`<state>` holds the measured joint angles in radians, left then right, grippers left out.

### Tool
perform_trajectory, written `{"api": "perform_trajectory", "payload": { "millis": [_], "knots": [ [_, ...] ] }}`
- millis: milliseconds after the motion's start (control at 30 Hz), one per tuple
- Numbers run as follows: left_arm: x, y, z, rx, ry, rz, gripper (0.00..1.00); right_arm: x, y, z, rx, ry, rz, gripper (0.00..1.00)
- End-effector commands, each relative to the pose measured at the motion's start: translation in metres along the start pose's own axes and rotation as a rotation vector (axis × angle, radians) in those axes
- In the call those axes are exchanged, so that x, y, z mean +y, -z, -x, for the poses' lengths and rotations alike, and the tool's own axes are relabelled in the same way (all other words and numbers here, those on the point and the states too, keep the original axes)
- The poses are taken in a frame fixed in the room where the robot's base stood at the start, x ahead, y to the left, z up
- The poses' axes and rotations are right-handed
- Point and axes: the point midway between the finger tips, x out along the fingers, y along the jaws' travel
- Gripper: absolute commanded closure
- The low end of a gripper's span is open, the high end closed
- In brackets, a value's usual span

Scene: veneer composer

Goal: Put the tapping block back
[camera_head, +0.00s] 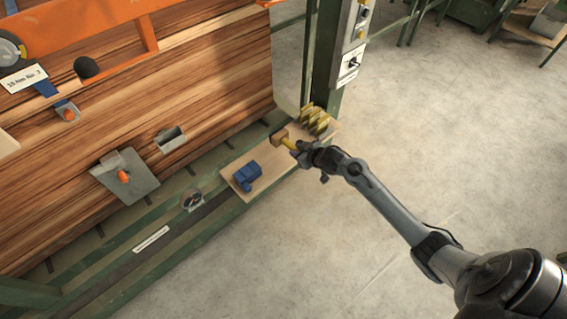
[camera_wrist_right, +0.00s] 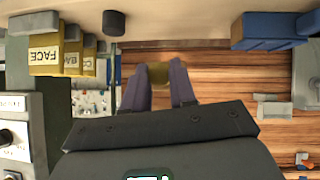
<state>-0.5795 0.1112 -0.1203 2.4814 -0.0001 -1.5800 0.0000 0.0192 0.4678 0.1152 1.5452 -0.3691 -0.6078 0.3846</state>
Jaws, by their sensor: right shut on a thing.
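The tapping block (camera_head: 279,136) looks like a small brown wooden block with a yellow handle, at the far part of a pale wooden shelf (camera_head: 231,171). My right gripper (camera_head: 294,147) is shut on its yellow handle. In the right wrist view, the two dark fingers of the right gripper (camera_wrist_right: 160,85) flank the olive-yellow end of the tapping block (camera_wrist_right: 158,73); the rest of the block is hidden there. I cannot tell whether the block touches the shelf or hangs just above it. My left gripper is not in view.
Blue blocks (camera_head: 247,176) sit on the near part of the shelf. Yellow labelled blocks (camera_head: 315,118) stand at its far end, close to the right gripper. A green post with a control panel (camera_head: 352,45) rises behind. Striped veneer (camera_head: 200,70) stands left. Open floor lies right.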

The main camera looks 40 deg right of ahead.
Motion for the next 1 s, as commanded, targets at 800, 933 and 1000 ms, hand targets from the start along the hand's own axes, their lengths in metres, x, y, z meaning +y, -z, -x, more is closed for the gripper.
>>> {"api": "perform_trajectory", "payload": {
  "millis": [800, 933, 1000],
  "knots": [
    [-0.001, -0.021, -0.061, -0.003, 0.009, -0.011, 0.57, -0.035, -0.023, -0.074, 0.002, -0.001, 0.0, 1.0],
    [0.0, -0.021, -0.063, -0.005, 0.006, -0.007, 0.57, -0.036, -0.025, -0.075, 0.003, -0.001, 0.001, 1.0],
    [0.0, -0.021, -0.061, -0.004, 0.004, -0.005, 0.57, -0.035, -0.024, -0.075, 0.003, -0.001, 0.001, 1.0]
  ]
}}
